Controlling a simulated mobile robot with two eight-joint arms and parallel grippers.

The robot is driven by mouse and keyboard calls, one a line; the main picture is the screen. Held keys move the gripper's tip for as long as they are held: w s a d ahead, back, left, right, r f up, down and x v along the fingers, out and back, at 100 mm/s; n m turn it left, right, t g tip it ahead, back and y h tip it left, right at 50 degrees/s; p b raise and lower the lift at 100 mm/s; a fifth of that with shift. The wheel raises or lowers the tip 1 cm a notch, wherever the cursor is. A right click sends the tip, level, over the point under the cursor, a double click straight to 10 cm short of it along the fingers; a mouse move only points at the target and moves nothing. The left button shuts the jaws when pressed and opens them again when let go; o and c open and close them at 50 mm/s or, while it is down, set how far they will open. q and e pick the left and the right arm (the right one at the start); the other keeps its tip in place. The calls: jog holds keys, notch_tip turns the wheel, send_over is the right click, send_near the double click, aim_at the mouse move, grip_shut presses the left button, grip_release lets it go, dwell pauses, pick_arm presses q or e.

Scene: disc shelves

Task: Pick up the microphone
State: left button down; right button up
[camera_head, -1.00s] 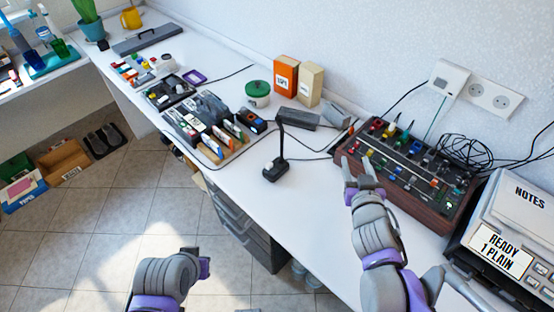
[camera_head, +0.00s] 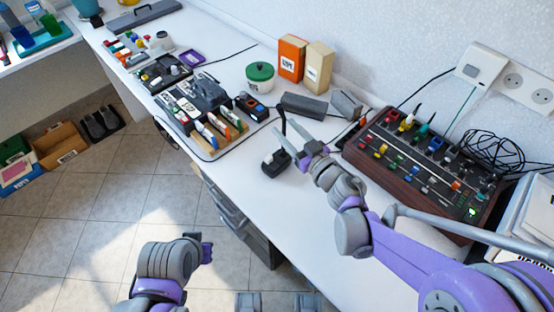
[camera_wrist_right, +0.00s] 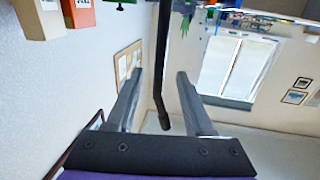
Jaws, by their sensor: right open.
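My right gripper (camera_head: 308,153) is open just to the right of the stem. In the right wrist view, the microphone stem (camera_wrist_right: 162,60) runs between the two spread fingers of the right gripper (camera_wrist_right: 160,74), with a visible gap on each side. Its base is out of that view. My left gripper (camera_head: 204,248) is low at the desk's front side, over the floor, away from the microphone; its fingers do not show clearly.
A mixer with coloured knobs (camera_head: 425,165) stands right of my right gripper. Grey blocks (camera_head: 303,106), a green-lidded tub (camera_head: 260,76) and an orange box (camera_head: 291,60) stand behind the microphone. A tray of upright cards (camera_head: 210,140) is to its left. The desk front nearby is clear.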

jog(key=x, duration=0.5)
jog(key=shift+d, duration=0.1)
grip_shut()
dwell(1.2)
